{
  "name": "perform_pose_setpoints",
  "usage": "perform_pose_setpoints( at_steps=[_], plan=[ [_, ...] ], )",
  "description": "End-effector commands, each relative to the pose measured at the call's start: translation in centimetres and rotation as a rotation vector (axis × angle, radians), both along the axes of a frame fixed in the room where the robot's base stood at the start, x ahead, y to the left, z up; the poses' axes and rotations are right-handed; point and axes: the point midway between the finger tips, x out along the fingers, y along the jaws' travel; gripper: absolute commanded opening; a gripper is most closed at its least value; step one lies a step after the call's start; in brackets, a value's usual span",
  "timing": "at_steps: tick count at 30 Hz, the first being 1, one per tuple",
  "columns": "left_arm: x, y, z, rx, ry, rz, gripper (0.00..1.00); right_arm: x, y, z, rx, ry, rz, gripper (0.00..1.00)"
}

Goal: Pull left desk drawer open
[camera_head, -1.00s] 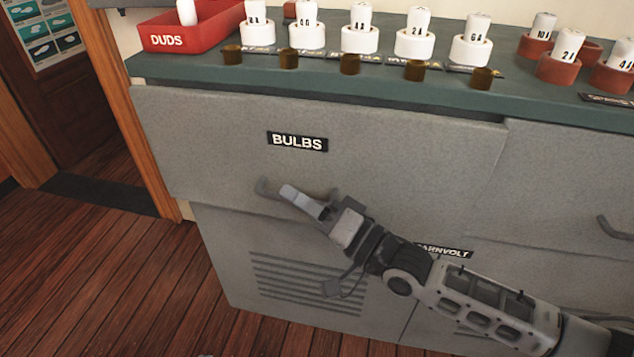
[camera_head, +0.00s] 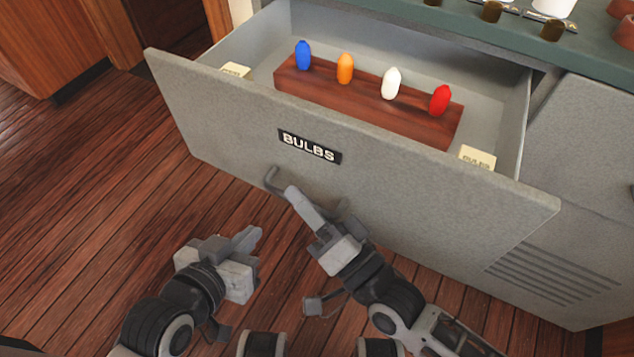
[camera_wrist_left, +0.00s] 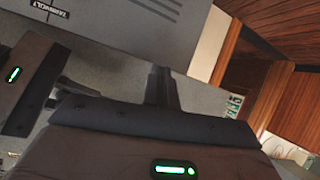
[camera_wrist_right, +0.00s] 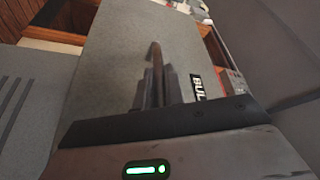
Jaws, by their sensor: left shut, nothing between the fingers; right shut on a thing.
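The left desk drawer (camera_head: 420,195), grey with a BULBS label (camera_head: 310,147), stands open in the head view. Its inside shows. My right gripper (camera_head: 300,205) is shut on the drawer's handle (camera_head: 272,181), below the label. The handle also shows between the fingers in the right wrist view (camera_wrist_right: 154,60). Part of the handle is hidden by the fingers. My left gripper (camera_head: 250,240) is shut and empty, lower and to the left of the right one, apart from the drawer. Its closed fingers show in the left wrist view (camera_wrist_left: 160,87).
Inside the drawer, a wooden block (camera_head: 370,110) holds blue, orange, white and red bulbs. Pale cards (camera_head: 477,157) lie at its sides. The green desk top (camera_head: 455,40) with small fittings is behind. Wooden floor (camera_head: 90,200) is clear at left.

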Motion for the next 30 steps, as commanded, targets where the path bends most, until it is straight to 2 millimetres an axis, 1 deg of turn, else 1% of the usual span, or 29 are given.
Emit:
perform_pose_setpoints(
  at_steps=[3,16,17,18,19,27,30],
  plan=[
    [-0.12,0.15,0.39,0.001,-0.004,0.004,0.00,-0.31,0.19,0.01,0.000,-0.001,-0.003,0.00],
    [-0.10,0.23,0.37,0.003,-0.004,0.005,0.00,-0.42,0.29,-0.07,0.001,-0.001,-0.004,0.00],
    [-0.11,0.23,0.36,0.003,-0.004,0.005,0.00,-0.42,0.29,-0.07,0.001,-0.001,-0.004,0.14],
    [-0.10,0.23,0.35,0.003,-0.004,0.005,0.00,-0.41,0.28,-0.07,0.001,-0.001,-0.004,0.25],
    [-0.11,0.22,0.34,0.003,-0.004,0.005,0.00,-0.41,0.29,-0.07,0.001,-0.001,-0.004,0.33],
    [-0.15,0.14,0.29,0.003,-0.002,0.002,0.00,-0.46,0.35,-0.04,0.000,0.000,-0.002,0.33],
    [-0.13,0.09,0.26,0.002,-0.003,0.001,0.00,-0.60,0.05,-0.20,-0.001,0.000,-0.001,0.33]
  ],
)
